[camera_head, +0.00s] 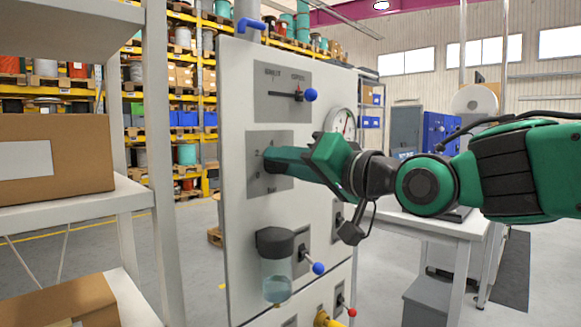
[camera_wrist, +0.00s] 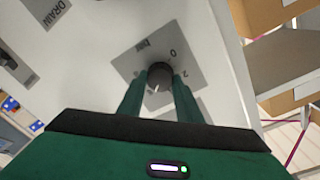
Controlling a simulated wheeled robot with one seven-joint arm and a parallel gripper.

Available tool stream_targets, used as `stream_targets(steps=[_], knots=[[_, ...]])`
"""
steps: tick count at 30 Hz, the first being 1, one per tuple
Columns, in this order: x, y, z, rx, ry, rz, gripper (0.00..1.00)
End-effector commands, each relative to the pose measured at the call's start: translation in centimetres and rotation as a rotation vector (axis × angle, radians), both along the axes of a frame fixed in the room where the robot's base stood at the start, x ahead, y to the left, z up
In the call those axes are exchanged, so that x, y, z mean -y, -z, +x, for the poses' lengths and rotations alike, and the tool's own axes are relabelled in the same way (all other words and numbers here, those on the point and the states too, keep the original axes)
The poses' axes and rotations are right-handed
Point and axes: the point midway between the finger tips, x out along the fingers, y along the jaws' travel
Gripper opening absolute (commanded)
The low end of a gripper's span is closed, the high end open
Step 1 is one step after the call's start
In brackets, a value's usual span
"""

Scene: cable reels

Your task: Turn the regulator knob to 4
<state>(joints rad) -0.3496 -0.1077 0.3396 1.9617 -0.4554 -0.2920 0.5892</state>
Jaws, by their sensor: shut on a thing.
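The regulator knob (camera_wrist: 158,74) is a dark round knob on a grey scale plate on the white panel. In the wrist view it sits between the two green fingers of my gripper (camera_wrist: 160,92), which is shut on it. A pale mark shows on the knob's lower edge. A 0 and a 2 are readable on the plate (camera_wrist: 130,66); the other numbers are hidden or unclear. In the head view my gripper (camera_head: 270,160) reaches the plate (camera_head: 256,180) from the right and hides most of the knob.
A blue-knobbed lever (camera_head: 310,95) and a round gauge (camera_head: 341,122) are above. A clear bowl with a dark cap (camera_head: 275,242) and another blue-ended lever (camera_head: 318,268) are below. Shelves with cardboard boxes (camera_head: 65,158) stand at left. A white table (camera_head: 430,225) stands behind the panel at right.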

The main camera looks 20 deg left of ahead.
Motion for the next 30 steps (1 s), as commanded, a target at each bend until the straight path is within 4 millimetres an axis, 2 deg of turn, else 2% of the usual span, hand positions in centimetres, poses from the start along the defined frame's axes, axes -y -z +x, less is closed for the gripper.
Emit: stream_targets(steps=[21, 30], knots=[[0.14, 0.62, 0.22, 0.581, 0.005, -0.255, 0.09], [0.15, 0.68, 0.21, 0.756, 0.004, -0.328, 0.09]])
